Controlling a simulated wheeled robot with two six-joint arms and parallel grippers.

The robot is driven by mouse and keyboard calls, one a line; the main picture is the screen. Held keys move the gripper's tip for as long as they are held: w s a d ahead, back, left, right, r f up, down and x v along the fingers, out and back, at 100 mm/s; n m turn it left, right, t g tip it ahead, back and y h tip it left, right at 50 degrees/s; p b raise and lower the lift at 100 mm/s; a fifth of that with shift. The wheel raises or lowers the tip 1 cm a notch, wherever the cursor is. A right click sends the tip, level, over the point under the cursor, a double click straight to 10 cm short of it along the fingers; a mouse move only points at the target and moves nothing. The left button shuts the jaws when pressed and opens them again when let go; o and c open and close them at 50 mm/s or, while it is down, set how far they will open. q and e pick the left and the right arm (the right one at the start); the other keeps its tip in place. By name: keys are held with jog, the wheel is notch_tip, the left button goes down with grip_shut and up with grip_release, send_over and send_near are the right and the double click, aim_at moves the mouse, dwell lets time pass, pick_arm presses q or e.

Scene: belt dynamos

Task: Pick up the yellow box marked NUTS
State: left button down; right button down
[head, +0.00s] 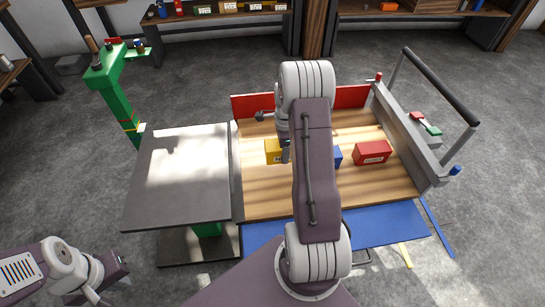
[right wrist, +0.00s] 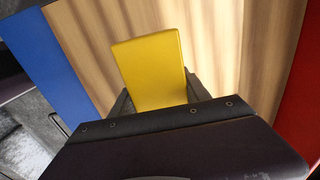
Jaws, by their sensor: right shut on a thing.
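The yellow box (head: 272,148) is on the wooden bed of a cart, partly hidden behind my right arm in the head view. A bit of dark marking shows low on it, too small to read. In the right wrist view the yellow box (right wrist: 150,65) sits between the two dark fingers of my right gripper (right wrist: 160,98), which is shut on it. I cannot tell whether the box touches the bed. My left gripper (head: 108,277) is at the lower left, away from the cart, and its jaws are not clear.
A red box (head: 373,152) and a partly hidden blue box (head: 337,156) stand to the right on the bed. A red panel (head: 350,97) bounds the back and a grey wall with a handle (head: 440,88) the right. A dark tabletop (head: 180,190) adjoins on the left.

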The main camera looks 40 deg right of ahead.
jog(key=d+r, duration=0.1)
jog(key=d, duration=0.1)
jog(key=s+d+r, duration=0.1)
jog(key=s+d+r+p, duration=0.1)
jog(key=d, duration=0.1)
jog(key=shift+d+r, duration=0.3)
jog(key=shift+r, duration=0.1)
jog(key=shift+s+d+r, duration=0.2)
jog(key=shift+d, duration=0.25)
